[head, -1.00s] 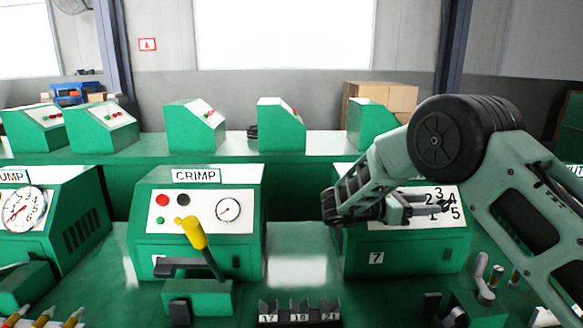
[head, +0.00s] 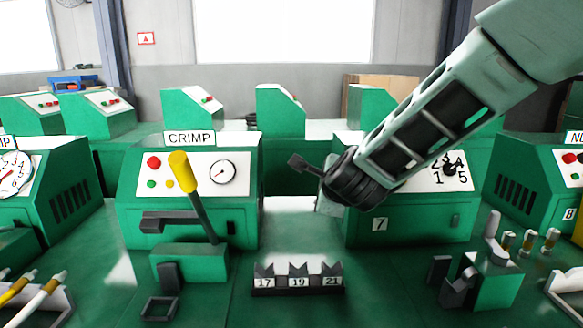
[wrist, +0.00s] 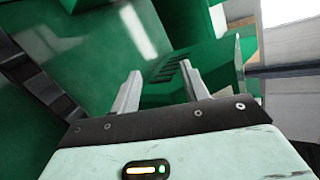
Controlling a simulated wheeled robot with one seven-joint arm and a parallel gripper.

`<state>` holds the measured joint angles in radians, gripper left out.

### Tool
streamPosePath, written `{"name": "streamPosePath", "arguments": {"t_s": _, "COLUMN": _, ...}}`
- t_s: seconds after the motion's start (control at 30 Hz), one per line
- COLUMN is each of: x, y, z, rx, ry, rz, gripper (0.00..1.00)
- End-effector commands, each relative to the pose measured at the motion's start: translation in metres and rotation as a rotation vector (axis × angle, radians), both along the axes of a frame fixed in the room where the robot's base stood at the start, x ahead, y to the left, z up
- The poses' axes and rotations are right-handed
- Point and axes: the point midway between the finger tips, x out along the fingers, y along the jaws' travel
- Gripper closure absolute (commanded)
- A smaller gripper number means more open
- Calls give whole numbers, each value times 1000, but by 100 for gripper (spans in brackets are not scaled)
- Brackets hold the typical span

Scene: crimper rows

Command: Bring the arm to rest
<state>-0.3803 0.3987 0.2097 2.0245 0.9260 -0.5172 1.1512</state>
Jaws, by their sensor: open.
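My gripper (wrist: 158,78) shows in the wrist view with its two pale fingers apart and nothing between them. Green surfaces lie beyond the fingertips. In the head view my arm reaches in from the upper right, down to a dark wrist joint in front of the green machine marked 7 (head: 418,215). My fingers cannot be made out clearly there. The arm hides part of that machine's white dial panel (head: 450,178). I cannot tell whether the arm touches anything.
The CRIMP machine (head: 190,205) with its yellow-handled lever (head: 183,172) stands to the left. A dark rack marked 17, 19, 21 (head: 298,280) sits on the green bench. A clamp-like fixture (head: 490,275) stands at front right.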

Motion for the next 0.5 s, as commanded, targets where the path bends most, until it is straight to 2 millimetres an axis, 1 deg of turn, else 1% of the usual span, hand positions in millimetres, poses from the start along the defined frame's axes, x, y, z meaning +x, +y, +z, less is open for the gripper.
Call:
{"name": "streamPosePath", "arguments": {"t_s": 0.03, "x": -30, "y": 17, "z": -20, "rx": -104, "ry": 32, "rz": 177, "gripper": 55}}
{"name": "streamPosePath", "arguments": {"t_s": 0.07, "x": -48, "y": 25, "z": -28, "rx": -173, "ry": 49, "rz": 287, "gripper": 55}}
{"name": "streamPosePath", "arguments": {"t_s": 0.1, "x": -74, "y": 35, "z": -39, "rx": -264, "ry": 70, "rz": 431, "gripper": 55}}
{"name": "streamPosePath", "arguments": {"t_s": 0.17, "x": -113, "y": 43, "z": -56, "rx": -397, "ry": 93, "rz": 642, "gripper": 55}}
{"name": "streamPosePath", "arguments": {"t_s": 0.2, "x": -140, "y": 45, "z": -68, "rx": -484, "ry": 106, "rz": 779, "gripper": 55}}
{"name": "streamPosePath", "arguments": {"t_s": 0.27, "x": -179, "y": 42, "z": -86, "rx": -613, "ry": 121, "rz": 977, "gripper": 55}}
{"name": "streamPosePath", "arguments": {"t_s": 0.3, "x": -203, "y": 38, "z": -97, "rx": -690, "ry": 130, "rz": 1099, "gripper": 55}}
{"name": "streamPosePath", "arguments": {"t_s": 0.4, "x": -252, "y": 22, "z": -119, "rx": -851, "ry": 148, "rz": 1351, "gripper": 55}}
{"name": "streamPosePath", "arguments": {"t_s": 0.5, "x": -287, "y": 4, "z": -135, "rx": -965, "ry": 165, "rz": 1538, "gripper": 55}}
